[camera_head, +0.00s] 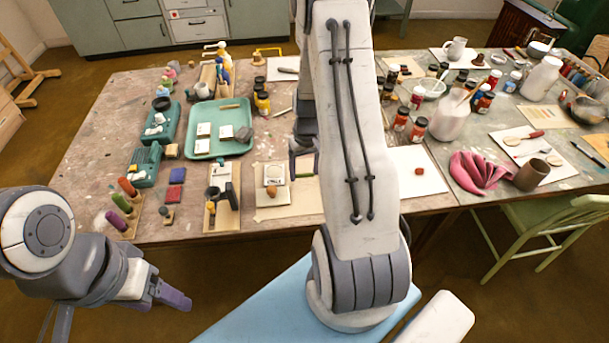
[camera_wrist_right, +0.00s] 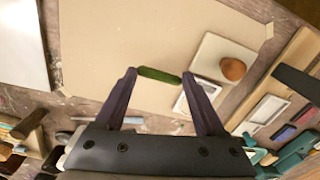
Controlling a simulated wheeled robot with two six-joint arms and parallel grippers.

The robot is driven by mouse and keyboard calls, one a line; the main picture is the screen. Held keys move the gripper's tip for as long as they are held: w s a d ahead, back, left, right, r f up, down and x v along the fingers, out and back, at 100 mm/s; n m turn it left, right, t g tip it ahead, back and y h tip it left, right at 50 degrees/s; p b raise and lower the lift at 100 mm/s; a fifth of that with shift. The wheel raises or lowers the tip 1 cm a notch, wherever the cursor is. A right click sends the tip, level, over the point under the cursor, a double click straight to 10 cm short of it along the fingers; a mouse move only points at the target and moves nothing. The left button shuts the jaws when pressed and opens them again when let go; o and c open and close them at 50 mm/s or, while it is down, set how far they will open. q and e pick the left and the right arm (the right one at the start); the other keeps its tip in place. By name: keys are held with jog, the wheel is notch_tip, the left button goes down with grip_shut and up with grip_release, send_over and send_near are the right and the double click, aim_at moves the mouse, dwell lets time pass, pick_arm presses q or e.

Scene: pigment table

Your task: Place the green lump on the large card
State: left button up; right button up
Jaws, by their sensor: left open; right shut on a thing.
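My right gripper (camera_wrist_right: 160,76) is shut on the green lump (camera_wrist_right: 160,75), a long dark green piece held crosswise between its fingertips. The lump is over a tan sheet (camera_wrist_right: 120,40); I cannot tell whether it touches it. Two pale cards lie on the sheet, to the right in the right wrist view. The large card (camera_wrist_right: 212,48) has a brown lump (camera_wrist_right: 233,69) on it. The smaller card (camera_wrist_right: 190,103) is partly behind a finger. In the head view, my right gripper (camera_head: 303,163) hangs beside the tan sheet's cards. My left gripper (camera_head: 166,297) is open and empty, off the table's front edge.
A teal tray (camera_head: 218,154) with small cards stands behind the tan sheet (camera_head: 303,203). A wooden stand (camera_head: 222,216) is to its left. A white sheet (camera_head: 410,160) with a red lump (camera_head: 419,171) lies to the right. My right arm hides the table's middle.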

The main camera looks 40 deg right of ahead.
aim_at(305, 174)
jog(key=shift+f, duration=1.4)
jog(key=shift+f, duration=0.35)
jog(key=o, duration=0.5)
jog(key=shift+c, duration=0.2)
